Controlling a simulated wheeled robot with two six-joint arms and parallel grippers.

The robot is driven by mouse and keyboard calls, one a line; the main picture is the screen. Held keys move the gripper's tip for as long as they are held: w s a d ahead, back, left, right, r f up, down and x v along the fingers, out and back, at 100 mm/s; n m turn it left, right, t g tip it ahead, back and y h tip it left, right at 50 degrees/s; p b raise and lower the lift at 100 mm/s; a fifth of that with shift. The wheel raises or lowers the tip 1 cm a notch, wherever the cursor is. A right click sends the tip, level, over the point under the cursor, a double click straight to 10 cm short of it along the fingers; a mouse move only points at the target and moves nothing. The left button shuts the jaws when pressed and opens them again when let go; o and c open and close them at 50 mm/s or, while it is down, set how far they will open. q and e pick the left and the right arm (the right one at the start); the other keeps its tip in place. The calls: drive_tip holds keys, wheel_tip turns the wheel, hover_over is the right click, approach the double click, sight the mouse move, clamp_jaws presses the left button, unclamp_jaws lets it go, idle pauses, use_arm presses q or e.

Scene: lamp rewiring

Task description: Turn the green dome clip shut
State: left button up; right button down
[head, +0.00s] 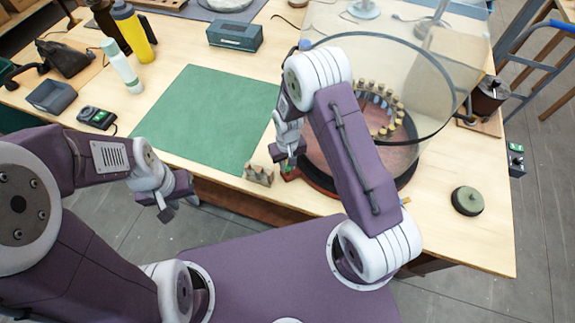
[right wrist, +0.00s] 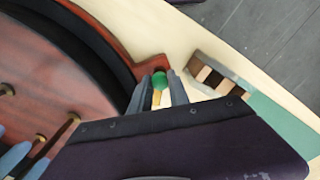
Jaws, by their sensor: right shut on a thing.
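The green dome clip (right wrist: 160,79) sits at the rim of the round reddish wooden base (right wrist: 70,105) in the right wrist view, with a short yellowish piece below it. My right gripper (right wrist: 162,90) has its two fingers on either side of the clip and is shut on it. In the head view my right gripper (head: 288,152) is at the front left rim of the base, and the clip is mostly hidden there.
A small wooden block holder (head: 258,175) stands just left of the base. A green mat (head: 215,115) lies bare to the left. A dark green round object (head: 467,200) lies on the right of the table. Bottles and a speaker box (head: 235,35) stand at the back.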

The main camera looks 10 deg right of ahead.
drive_tip(key=m+b, duration=0.1)
drive_tip(key=m, duration=0.5)
drive_tip(key=shift+w, duration=0.15)
drive_tip(key=m, duration=0.5)
drive_tip(key=shift+r+m, duration=0.1)
drive_tip(key=shift+m, duration=0.3)
drive_tip(key=c, duration=1.3)
unclamp_jaws()
drive_tip(key=shift+o, duration=0.3)
wheel_tip(320, 180, up, 9)
drive_tip(key=b, duration=0.2)
